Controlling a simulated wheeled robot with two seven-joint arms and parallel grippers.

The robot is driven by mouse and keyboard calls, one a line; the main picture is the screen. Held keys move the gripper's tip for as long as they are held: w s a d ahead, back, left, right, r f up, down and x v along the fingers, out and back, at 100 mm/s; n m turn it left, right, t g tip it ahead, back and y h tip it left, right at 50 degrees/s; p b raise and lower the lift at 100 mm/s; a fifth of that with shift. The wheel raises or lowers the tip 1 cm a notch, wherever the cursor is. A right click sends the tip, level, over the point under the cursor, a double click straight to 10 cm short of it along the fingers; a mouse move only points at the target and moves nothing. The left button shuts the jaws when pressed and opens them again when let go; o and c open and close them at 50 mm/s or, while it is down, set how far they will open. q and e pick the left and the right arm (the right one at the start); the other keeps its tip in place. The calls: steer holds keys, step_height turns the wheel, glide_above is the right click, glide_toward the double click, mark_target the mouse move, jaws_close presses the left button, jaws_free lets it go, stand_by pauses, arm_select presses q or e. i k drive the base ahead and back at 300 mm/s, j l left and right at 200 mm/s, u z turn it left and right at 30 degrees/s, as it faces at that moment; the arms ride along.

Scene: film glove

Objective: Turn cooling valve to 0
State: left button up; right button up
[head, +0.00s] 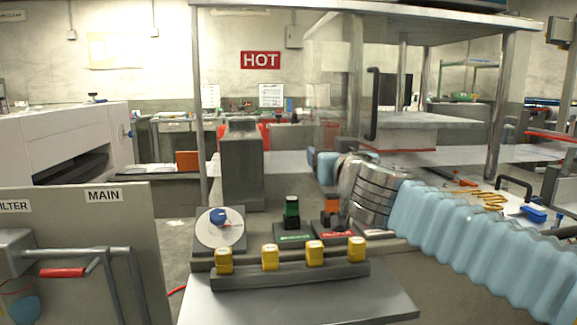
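A round white dial (219,235) with a blue knob (219,216) stands upright at the left end of the grey control panel. It looks like the cooling valve, but its markings are too small to read. My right arm comes in from the right in a pale blue ribbed sleeve with silver rings. Its end, my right gripper (322,167), is above and behind the panel, right of the dial and apart from it. Its fingers are mostly hidden by the wrist, so I cannot tell their opening. My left gripper is not in view.
A green switch (291,212) and an orange-red switch (332,211) stand right of the dial. Several yellow buttons (270,257) line the panel's front. A cabinet marked MAIN (104,196) with a red-handled lever (62,272) is at left. Metal posts (199,120) rise behind.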

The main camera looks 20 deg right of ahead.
mark_target(218, 218)
steer(key=k+j, duration=0.2)
steer(key=k, duration=0.3)
steer(key=k+j, duration=0.15)
steer(key=k, duration=0.3)
